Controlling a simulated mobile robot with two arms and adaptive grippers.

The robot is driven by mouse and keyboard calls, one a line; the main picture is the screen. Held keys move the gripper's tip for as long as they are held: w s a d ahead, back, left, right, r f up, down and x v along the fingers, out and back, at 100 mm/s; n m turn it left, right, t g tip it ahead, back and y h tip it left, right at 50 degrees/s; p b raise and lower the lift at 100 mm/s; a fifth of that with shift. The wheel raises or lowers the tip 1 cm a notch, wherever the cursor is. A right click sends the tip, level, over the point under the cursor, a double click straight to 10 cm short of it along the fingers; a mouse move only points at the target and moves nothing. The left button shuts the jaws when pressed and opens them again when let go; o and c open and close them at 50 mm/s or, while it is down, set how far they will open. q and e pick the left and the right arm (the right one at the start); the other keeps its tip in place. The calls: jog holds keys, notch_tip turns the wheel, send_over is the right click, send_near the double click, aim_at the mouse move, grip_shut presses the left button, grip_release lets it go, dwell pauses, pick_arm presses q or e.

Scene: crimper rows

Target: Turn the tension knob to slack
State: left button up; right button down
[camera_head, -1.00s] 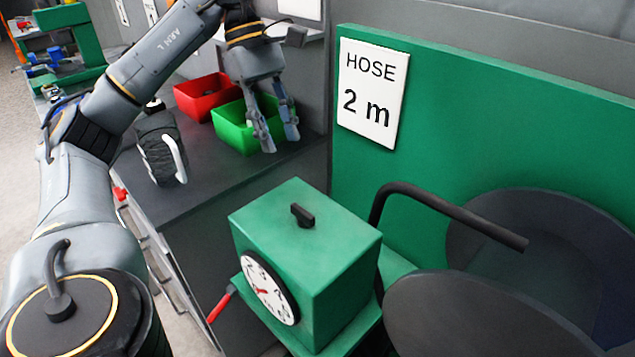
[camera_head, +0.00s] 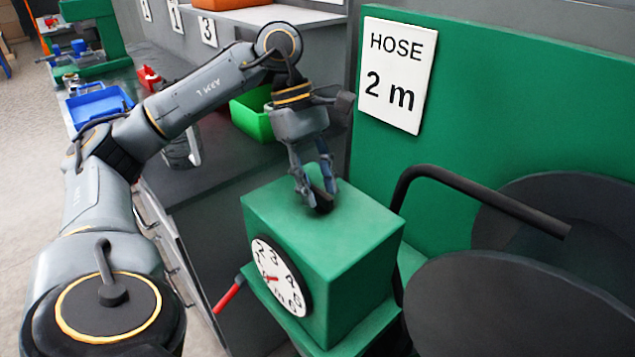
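The black tension knob (camera_head: 322,204) sits on top of the green box (camera_head: 345,260), which has a white dial with a red pointer (camera_head: 279,277) on its front face. My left gripper (camera_head: 319,196) points down over the box top with its fingertips at the knob, one on each side. The fingers partly hide the knob, so its angle is hard to read. Whether the fingers press on the knob or stand slightly apart from it, I cannot tell. My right gripper is not in view.
A green panel with a "HOSE 2 m" sign (camera_head: 395,75) stands behind the box. A bent black bar (camera_head: 480,195) and large dark discs (camera_head: 500,310) are on the right. A red-handled lever (camera_head: 228,297) is at the lower left. A green bin (camera_head: 252,115) stands behind my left arm.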

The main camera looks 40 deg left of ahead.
pick_arm(q)
grip_shut()
